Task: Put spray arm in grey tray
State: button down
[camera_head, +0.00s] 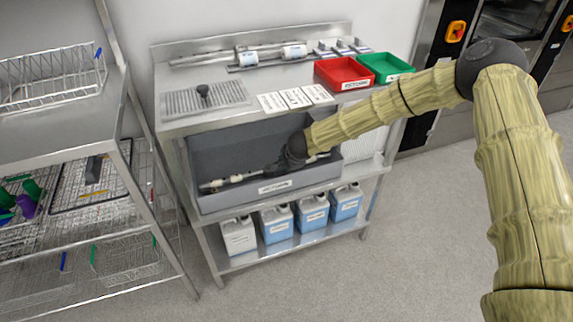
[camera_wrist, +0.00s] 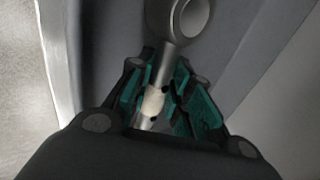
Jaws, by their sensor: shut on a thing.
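The grey tray (camera_head: 268,188) is a deep, labelled bin on the shelf under the counter top. The spray arm (camera_head: 233,180), a thin metal bar with pale and dark parts, lies lengthwise within the tray's walls. I cannot tell whether it touches the tray floor. My gripper (camera_head: 277,168) reaches into the tray from the right and is shut on the spray arm. In the wrist view, the green finger pads of my gripper (camera_wrist: 163,102) close around its metal tube, and a round hub (camera_wrist: 178,20) shows beyond. My gripper hides part of the spray arm.
A red tray (camera_head: 343,73) and a green tray (camera_head: 385,67) stand on the counter above. Other metal bars (camera_head: 240,57) lie at its back. White cards (camera_head: 295,98) and a drain grate (camera_head: 205,97) sit near its front edge. Several jugs (camera_head: 275,224) stand on the lowest shelf.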

jog(key=shift+f, duration=0.35)
jog(key=c, duration=1.3)
grip_release()
jog(key=shift+r, duration=0.5)
jog(key=p+v, duration=0.1)
jog(key=v, duration=1.1)
jog(key=shift+s, duration=0.1)
